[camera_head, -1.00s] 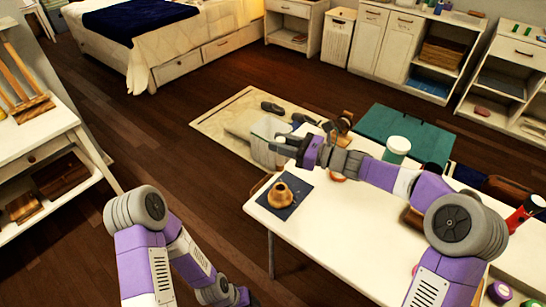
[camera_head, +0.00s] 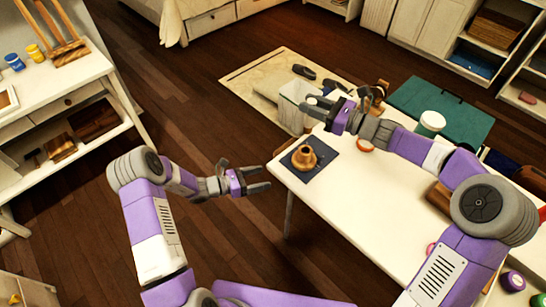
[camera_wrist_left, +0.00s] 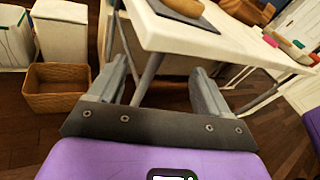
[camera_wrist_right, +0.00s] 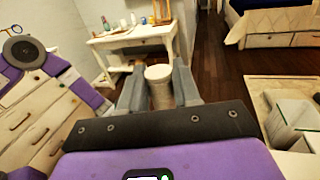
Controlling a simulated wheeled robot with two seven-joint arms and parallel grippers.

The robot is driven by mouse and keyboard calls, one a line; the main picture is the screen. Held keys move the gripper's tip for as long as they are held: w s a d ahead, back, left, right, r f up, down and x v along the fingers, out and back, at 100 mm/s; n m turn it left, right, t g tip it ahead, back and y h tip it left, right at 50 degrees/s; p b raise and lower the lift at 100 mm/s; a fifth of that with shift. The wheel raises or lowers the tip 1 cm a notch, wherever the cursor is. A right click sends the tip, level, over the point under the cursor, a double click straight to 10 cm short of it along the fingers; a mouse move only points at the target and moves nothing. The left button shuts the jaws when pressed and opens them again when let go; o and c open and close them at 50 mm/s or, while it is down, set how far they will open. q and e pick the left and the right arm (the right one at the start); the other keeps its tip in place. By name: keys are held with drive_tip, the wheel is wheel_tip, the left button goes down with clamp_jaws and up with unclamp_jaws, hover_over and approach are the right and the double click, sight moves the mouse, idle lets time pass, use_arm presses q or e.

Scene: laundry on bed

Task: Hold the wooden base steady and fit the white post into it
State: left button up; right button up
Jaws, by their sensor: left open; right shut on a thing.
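The wooden base (camera_head: 305,158) stands upright on a dark mat (camera_head: 322,172) at the table's near left corner. Its lower part also shows at the top of the left wrist view (camera_wrist_left: 183,6). My left gripper (camera_head: 262,178) is open and empty, beside the table's left edge, left of the base and apart from it. My right gripper (camera_head: 312,108) is above the table, beyond the base. In the right wrist view it is shut on the white post (camera_wrist_right: 160,88), a pale cylinder between the fingers. In the head view the post is hard to make out.

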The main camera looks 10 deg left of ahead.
use_arm(q)
wheel_tip(320, 180, up, 4)
drive_tip(key=w+d+m, duration=0.1)
drive_tip(key=w, duration=0.1)
drive_tip(key=m+g+h, duration=0.1)
drive_tip(key=m+h, duration=0.1)
drive_tip(key=m, duration=0.1)
approach(301, 153)
drive_tip(key=shift+w+d+f, duration=0.25)
drive_tip(key=shift+w+f, duration=0.35)
drive_tip(key=shift+f, duration=0.05)
drive_tip(key=shift+d+r, duration=0.15)
drive_tip(key=shift+d, duration=0.1)
drive_tip(key=x, duration=1.1)
drive_tip(key=shift+w+d, duration=0.15)
drive_tip(key=shift+d, duration=0.15)
drive_tip(key=c, duration=1.1)
